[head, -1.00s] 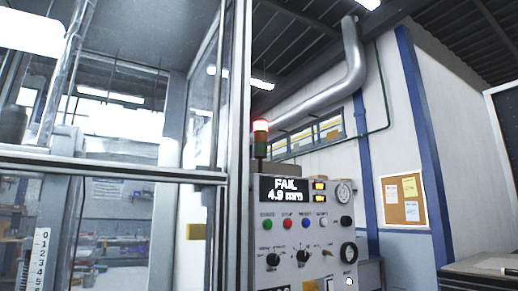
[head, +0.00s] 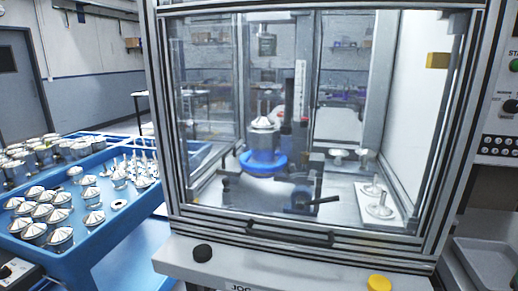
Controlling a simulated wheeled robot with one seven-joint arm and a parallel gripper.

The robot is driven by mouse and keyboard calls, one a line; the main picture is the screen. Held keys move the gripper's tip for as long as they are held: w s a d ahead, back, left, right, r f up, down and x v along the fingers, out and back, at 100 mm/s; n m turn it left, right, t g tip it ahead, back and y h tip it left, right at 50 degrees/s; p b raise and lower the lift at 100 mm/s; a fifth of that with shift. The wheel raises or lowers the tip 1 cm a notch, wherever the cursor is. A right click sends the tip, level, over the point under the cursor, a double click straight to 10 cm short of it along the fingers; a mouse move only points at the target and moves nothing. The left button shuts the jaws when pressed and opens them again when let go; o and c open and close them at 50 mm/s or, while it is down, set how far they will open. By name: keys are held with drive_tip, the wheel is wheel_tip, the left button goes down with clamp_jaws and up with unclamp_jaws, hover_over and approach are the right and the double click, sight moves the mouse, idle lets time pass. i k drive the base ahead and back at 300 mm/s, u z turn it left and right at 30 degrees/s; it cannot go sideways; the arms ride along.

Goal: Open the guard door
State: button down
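The guard door (head: 210,224) is a clear panel in an aluminium frame on the front of the machine, in the middle of the head view. It appears closed, with its lower rail down at the machine's front ledge. A dark bar handle (head: 290,236) runs along the bottom of the door. Behind the panel, a metal housing (head: 263,138) with a conical top sits upright on a blue round fixture (head: 263,163). My gripper is not in view.
A blue tray (head: 88,250) of several metal housings stands at the left, close to the machine. The ledge below the door carries a black knob (head: 202,252) and a yellow button (head: 379,283). A grey bin (head: 490,262) is at the lower right.

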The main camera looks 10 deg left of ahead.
sight(468, 25)
drive_tip(key=k, duration=1.9)
drive_tip(key=u, duration=0.4)
drive_tip(key=i, duration=1)
drive_tip(key=z, duration=0.05)
